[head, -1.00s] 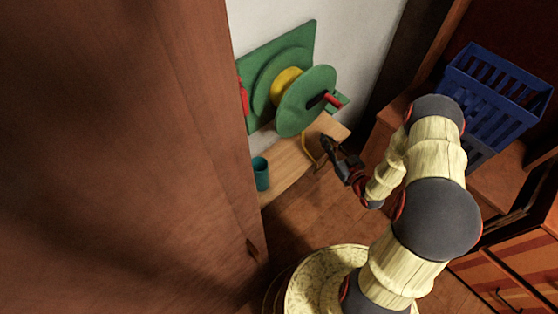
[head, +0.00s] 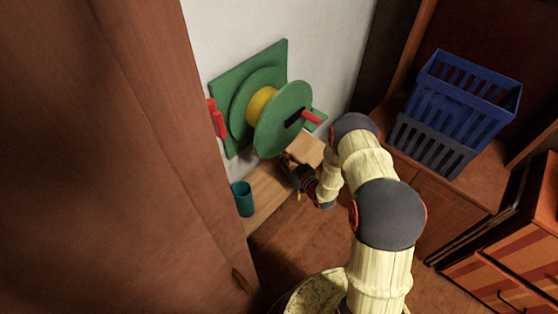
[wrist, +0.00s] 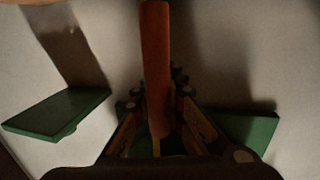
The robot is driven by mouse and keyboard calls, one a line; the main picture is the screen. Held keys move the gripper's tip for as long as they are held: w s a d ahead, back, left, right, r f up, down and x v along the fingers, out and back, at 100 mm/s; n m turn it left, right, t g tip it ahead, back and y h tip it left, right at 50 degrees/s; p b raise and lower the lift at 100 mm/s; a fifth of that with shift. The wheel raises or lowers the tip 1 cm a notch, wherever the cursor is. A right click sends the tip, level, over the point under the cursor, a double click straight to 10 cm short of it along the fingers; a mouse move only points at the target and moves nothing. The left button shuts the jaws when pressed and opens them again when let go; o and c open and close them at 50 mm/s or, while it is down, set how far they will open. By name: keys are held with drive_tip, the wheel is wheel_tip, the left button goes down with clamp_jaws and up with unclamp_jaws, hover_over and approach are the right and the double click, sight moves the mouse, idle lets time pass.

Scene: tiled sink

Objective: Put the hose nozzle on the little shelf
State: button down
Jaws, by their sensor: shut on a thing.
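My gripper (head: 289,168) is just below and in front of the green hose reel (head: 284,118), over the wooden ledge. In the wrist view its fingers (wrist: 158,125) are shut around a long orange-red nozzle (wrist: 156,65), which points up the picture. A small green shelf (wrist: 58,112) juts from the pale wall at left in the wrist view, apart from the nozzle. The nozzle is hidden in the head view.
Another green panel (wrist: 247,127) lies behind the fingers at right. A teal cup (head: 243,198) stands on the wooden ledge (head: 266,193).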

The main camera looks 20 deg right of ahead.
drive_tip(key=shift+w+a+f+b, duration=0.2)
drive_tip(key=shift+f+b, duration=0.2)
drive_tip(key=shift+f, duration=0.6)
drive_tip(key=shift+w+a+f+b, duration=0.15)
drive_tip(key=shift+f+b, duration=0.25)
drive_tip(key=shift+f, duration=0.55)
drive_tip(key=shift+d, duration=0.1)
drive_tip(key=shift+f, duration=0.25)
drive_tip(key=c, duration=1.8)
unclamp_jaws()
drive_tip(key=shift+r, duration=0.1)
drive_tip(key=shift+r, duration=0.15)
drive_tip(key=p+v, duration=0.2)
drive_tip(key=v, duration=1)
